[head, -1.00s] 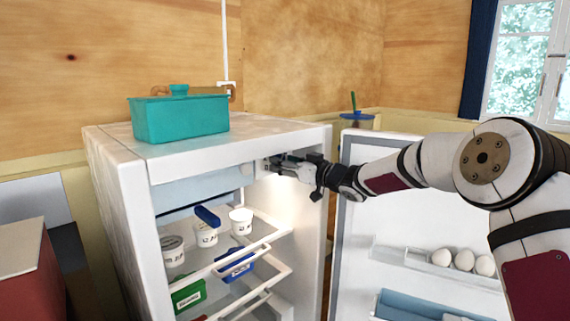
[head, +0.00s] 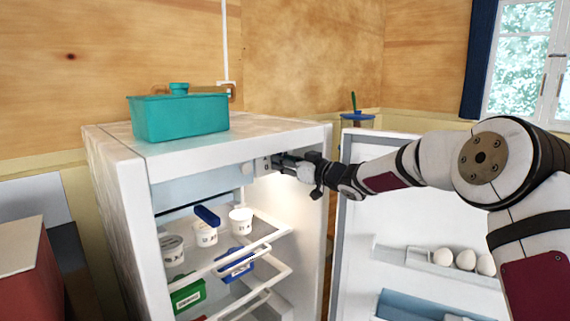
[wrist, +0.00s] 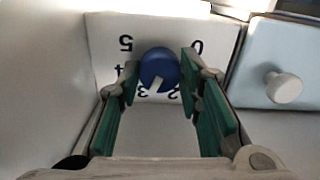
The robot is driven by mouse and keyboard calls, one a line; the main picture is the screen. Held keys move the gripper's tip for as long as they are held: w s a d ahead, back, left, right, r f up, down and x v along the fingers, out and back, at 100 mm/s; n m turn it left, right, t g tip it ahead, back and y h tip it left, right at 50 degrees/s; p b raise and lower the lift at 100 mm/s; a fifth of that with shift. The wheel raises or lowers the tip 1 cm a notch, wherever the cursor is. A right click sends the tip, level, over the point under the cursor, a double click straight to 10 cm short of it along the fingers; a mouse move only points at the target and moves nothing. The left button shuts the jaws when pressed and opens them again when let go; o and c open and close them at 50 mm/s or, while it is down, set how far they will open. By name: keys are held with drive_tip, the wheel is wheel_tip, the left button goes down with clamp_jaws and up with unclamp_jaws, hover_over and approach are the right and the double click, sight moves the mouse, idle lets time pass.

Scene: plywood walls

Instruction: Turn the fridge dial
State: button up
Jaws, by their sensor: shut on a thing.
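The fridge dial (wrist: 158,66) is a round blue knob on a white plate (wrist: 106,32) with dark numbers around it. Its white mark points towards the bottom of the wrist picture, between the 2 and the 3. My gripper (wrist: 160,78) has its green-padded fingers on either side of the dial and is shut on it. In the head view my gripper (head: 281,162) reaches in under the top right of the open fridge (head: 170,148). The dial itself is hidden there behind the fingers.
A pale blue compartment door (wrist: 278,62) with a white knob (wrist: 284,88) is just right of the dial in the wrist view. The open fridge door (head: 365,220) holds eggs (head: 466,260). Tubs (head: 240,220) stand on the shelf below. A teal box (head: 180,116) sits on top.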

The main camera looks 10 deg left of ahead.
drive_tip(key=shift+n+b, duration=10.25)
drive_tip(key=shift+n, duration=4.25)
drive_tip(key=o, duration=1.2)
drive_tip(key=shift+c, duration=0.2)
drive_tip(key=shift+r, duration=0.15)
